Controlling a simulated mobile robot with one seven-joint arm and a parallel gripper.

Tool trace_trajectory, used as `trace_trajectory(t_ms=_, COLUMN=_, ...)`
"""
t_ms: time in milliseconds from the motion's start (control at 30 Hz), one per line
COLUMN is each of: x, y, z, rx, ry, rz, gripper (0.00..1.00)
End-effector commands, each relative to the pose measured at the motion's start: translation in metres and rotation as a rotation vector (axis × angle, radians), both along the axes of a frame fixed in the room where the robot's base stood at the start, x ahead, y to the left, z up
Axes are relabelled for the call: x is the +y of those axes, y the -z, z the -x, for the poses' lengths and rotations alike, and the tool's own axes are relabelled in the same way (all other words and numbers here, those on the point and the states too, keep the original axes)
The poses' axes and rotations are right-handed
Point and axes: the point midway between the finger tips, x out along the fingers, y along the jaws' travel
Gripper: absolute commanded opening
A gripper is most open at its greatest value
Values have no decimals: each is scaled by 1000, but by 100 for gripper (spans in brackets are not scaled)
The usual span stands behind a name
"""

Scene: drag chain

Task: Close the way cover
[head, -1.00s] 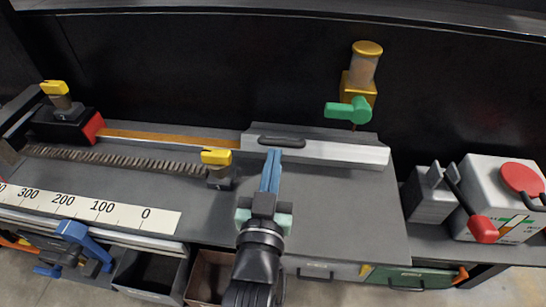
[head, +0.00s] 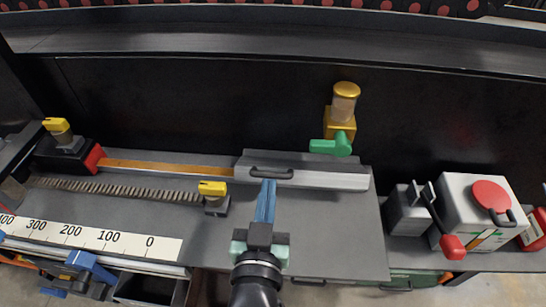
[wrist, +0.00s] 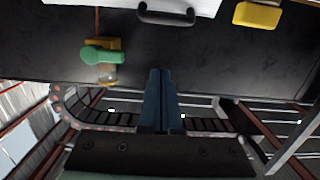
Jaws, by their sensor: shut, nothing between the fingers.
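The way cover (head: 325,179) is a silver-grey housing over the right part of the rail, with a black bar handle (head: 271,173) near its left end. An orange strip of the way (head: 165,167) lies bare between it and the red-ended black block (head: 82,157) at left. My gripper (head: 268,183) has its blue fingers together and empty, tips just in front of the handle. Contact cannot be told from the head view. In the wrist view, the handle (wrist: 181,17) and the pale cover edge lie beyond the fingertips (wrist: 163,72), with a gap in the picture.
A yellow-topped clamp (head: 214,198) stands on the bench left of my gripper, by the ribbed drag chain (head: 120,189). A green-handled oiler (head: 338,130) stands behind the cover. A white box with a red disc (head: 488,196) sits at right. The grey bench front right (head: 335,235) is clear.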

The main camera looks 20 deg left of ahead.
Motion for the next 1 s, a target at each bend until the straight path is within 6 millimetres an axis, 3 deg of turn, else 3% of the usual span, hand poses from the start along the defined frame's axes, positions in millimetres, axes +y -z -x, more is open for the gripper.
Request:
trace_trajectory(t_ms=567, x=26, y=5, z=-92, rx=-3, ry=1, rz=-2, gripper=0)
trace_trajectory(t_ms=733, x=23, y=32, z=-81, rx=3, ry=1, rz=0, gripper=0)
trace_trajectory(t_ms=1000, x=22, y=45, z=-75, rx=-1, ry=0, rz=-1, gripper=0)
